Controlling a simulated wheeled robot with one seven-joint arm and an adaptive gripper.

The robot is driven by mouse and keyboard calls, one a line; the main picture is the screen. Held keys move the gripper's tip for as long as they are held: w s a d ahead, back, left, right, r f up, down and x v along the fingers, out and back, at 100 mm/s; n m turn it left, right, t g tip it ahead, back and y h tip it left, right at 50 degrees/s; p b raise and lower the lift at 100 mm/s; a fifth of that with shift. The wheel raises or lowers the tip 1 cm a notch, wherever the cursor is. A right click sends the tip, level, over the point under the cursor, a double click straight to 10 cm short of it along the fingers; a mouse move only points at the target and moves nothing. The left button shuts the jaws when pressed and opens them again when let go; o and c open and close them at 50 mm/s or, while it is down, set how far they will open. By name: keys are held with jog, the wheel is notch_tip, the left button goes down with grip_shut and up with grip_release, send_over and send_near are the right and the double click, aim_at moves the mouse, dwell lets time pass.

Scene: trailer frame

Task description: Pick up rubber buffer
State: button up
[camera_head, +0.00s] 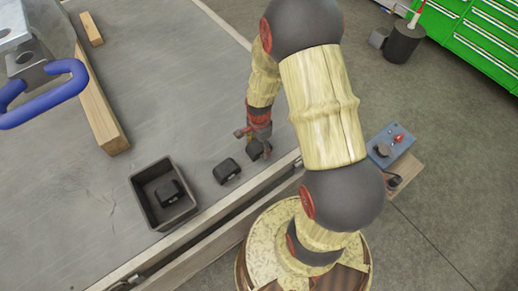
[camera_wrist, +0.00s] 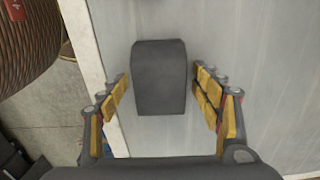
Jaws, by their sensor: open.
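Several dark, block-shaped rubber buffers show in the head view. One buffer (camera_head: 254,152) lies on the grey bench top near its front edge, partly hidden beneath my gripper (camera_head: 260,142). A second buffer (camera_head: 227,171) lies on the bench to the left of it. A third buffer (camera_head: 168,191) sits inside a black open bin (camera_head: 139,201). In the wrist view, a buffer (camera_wrist: 160,80) appears between the two yellow-padded fingers of my gripper (camera_wrist: 161,82). The gripper is open, with a narrow gap on each side of the buffer. Whether the fingers reach its height cannot be told.
A wooden beam (camera_head: 101,112) and a metal part with a blue loop handle (camera_head: 50,97) lie at the left of the bench. A blue control box (camera_head: 391,146) stands right of my arm. Green drawer cabinets (camera_head: 470,35) stand at upper right. The bench middle is clear.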

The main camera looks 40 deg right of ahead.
jog(key=shift+r, duration=0.1)
jog(key=shift+c, duration=0.5)
jog(key=c, duration=1.4)
